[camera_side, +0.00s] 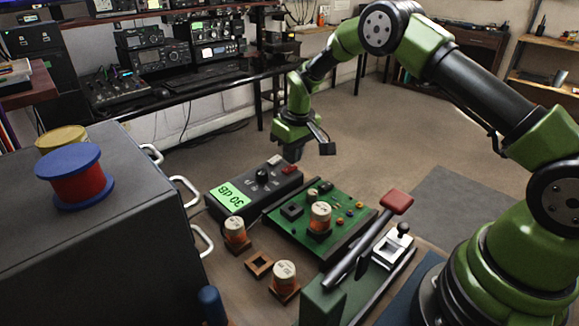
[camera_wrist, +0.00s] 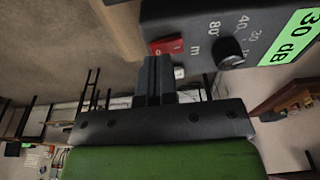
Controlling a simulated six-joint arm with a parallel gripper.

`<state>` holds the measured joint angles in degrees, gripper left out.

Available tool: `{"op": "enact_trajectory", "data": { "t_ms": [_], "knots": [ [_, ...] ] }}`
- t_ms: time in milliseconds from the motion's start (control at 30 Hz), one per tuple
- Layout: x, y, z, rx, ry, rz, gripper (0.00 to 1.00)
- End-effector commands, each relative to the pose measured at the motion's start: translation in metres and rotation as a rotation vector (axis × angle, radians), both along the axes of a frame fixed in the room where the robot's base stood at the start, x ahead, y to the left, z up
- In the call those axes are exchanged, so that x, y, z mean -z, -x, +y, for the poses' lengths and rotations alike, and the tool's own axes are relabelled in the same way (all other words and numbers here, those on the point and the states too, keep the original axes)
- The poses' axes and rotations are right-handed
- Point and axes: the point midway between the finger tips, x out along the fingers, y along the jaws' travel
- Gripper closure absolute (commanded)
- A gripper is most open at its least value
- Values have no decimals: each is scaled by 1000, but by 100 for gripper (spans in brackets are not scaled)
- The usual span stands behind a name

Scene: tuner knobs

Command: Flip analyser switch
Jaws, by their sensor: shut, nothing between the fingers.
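The analyser is a dark grey box (camera_side: 262,192) with a green 30 dB display (camera_side: 231,196) and a round black knob (camera_side: 262,176). Its red rocker switch (camera_side: 290,169) is at the far right end of the top. In the wrist view the switch (camera_wrist: 167,46) shows a pale mark, beside a small white button (camera_wrist: 179,72). My gripper (camera_side: 292,155) points down just above the switch end of the box. In the wrist view its shut, empty fingers (camera_wrist: 153,62) overlap the near edge of the switch. I cannot tell whether they touch it.
A green circuit board (camera_side: 335,228) with parts lies right of the analyser. A lever with a red handle (camera_side: 397,201) rises at the right. Copper coils (camera_side: 236,234) stand in front. A dark drawer cabinet (camera_side: 90,225) is at left. Floor behind is clear.

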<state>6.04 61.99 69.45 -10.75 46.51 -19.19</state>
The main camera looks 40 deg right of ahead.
Motion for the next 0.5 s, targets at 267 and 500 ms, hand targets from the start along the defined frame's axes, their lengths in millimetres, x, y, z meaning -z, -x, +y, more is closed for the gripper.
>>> {"op": "enact_trajectory", "data": {
  "t_ms": [267,500],
  "knots": [
    [5,0,0,1,0,1,100],
    [8,0,0,1,-1,1,100]
  ]
}}
